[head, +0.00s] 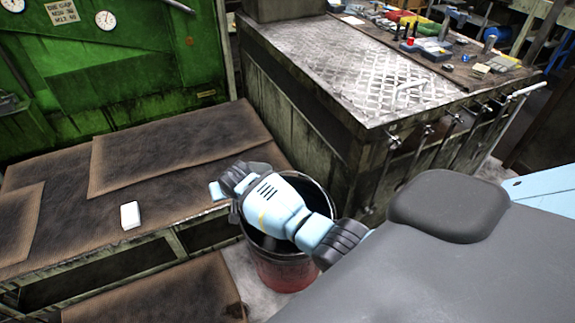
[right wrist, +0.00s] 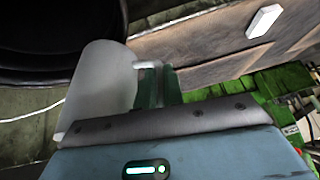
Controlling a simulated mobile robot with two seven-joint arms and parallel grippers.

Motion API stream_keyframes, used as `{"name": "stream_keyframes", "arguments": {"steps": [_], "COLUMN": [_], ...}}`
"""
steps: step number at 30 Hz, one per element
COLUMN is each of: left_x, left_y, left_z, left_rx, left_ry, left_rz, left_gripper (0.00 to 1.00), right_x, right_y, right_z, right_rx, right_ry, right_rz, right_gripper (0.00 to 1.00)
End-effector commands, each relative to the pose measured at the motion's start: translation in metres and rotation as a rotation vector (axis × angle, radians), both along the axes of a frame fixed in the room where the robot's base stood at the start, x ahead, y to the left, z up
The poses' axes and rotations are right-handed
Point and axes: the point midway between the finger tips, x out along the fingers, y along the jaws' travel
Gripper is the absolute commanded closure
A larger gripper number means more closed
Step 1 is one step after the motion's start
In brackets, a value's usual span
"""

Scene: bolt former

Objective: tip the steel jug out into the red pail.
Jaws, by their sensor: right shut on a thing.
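The red pail (head: 287,274) stands on the floor in the head view, its dark mouth partly covered by my right arm. A large dark rounded shape in the right wrist view (right wrist: 60,28) looks like the pail. The steel jug (right wrist: 98,85) shows there as a smooth pale grey curved body, with my right gripper (right wrist: 155,88) shut on it. The jug is beside the dark shape in that picture; its mouth and contents cannot be made out. In the head view the jug and the fingertips are hidden behind my right wrist. My left gripper is in neither view.
A low step with brown mats (head: 180,145) lies left of the pail and carries a small white block (head: 130,215). A metal bench (head: 360,75) with tools stands close behind and right of the pail. A green machine panel (head: 110,80) is at the back left.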

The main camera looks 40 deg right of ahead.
Motion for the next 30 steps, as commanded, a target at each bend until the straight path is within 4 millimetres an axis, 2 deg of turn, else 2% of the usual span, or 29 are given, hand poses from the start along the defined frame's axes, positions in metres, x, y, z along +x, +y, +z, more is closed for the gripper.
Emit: {"name": "stream_keyframes", "arguments": {"steps": [3,13,30], "left_x": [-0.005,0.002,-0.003], "left_y": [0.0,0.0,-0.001], "left_z": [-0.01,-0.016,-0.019], "left_rx": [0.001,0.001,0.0], "left_ry": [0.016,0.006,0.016], "left_rz": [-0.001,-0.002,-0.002], "left_gripper": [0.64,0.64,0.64], "right_x": [0.005,0.011,0.013], "right_y": [0.003,0.007,0.008], "right_z": [-0.008,-0.006,-0.003], "right_rx": [-0.028,-0.088,-0.105], "right_ry": [0.056,0.175,0.205], "right_rz": [0.0,-0.001,-0.002], "right_gripper": [1.0,1.0,1.0]}}
